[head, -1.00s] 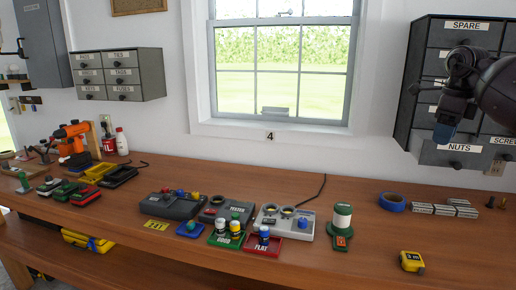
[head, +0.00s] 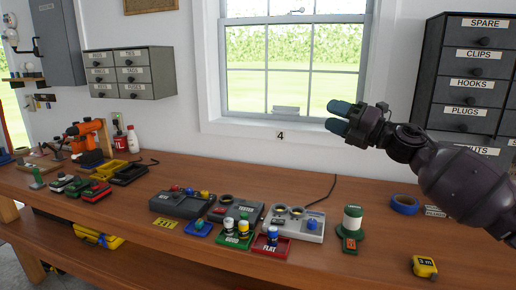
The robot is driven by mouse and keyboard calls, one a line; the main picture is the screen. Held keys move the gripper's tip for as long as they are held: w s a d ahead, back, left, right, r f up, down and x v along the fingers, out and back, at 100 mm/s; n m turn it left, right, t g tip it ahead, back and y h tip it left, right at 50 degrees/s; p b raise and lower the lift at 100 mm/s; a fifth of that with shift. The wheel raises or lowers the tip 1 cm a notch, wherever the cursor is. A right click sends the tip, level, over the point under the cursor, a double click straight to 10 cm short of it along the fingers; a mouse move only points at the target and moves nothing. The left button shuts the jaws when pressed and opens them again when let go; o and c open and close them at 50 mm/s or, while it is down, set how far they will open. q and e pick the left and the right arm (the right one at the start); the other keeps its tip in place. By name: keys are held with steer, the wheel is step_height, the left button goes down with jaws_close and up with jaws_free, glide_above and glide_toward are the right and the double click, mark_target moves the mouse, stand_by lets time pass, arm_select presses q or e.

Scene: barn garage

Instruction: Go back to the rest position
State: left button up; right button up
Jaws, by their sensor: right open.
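The dark right arm (head: 465,185) comes in from the right edge. The gripper is well above the wooden workbench (head: 180,235) and touches nothing. My left gripper is not in view.
The drawer cabinet (head: 466,85) stands behind the right arm, which hides its lower drawers. On the bench are a dark tester (head: 235,214), a green tray (head: 233,241), a red tray (head: 271,248), blue tape (head: 404,204) and a yellow tape measure (head: 424,267).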

steer(key=s+d+f+m+t+h, duration=0.2)
steer(key=s+f+m+h, duration=0.2)
steer(key=f+m, duration=0.55)
steer(key=s+d+f+m+t+h, duration=0.1)
steer(key=s+f+m+t+h, duration=0.2)
steer(key=f+m, duration=0.65)
steer(key=s+d+f+m+t+h, duration=0.15)
steer(key=s+f+m+h, duration=0.4)
steer(key=f, duration=0.65)
steer(key=s+d+f+m+g+h, duration=0.2)
steer(key=s+f+m, duration=0.3)
steer(key=s+f, duration=0.6)
steer(key=s+d+f+m+g+h, duration=0.2)
steer(key=s+d+f+m+g, duration=0.1)
steer(key=s+f, duration=0.9)
steer(key=s+m+g, duration=0.1)
steer(key=s+m, duration=0.1)
steer(key=s, duration=0.1)
steer(key=shift+s+h, duration=0.35)
steer(key=shift+s, duration=0.05)
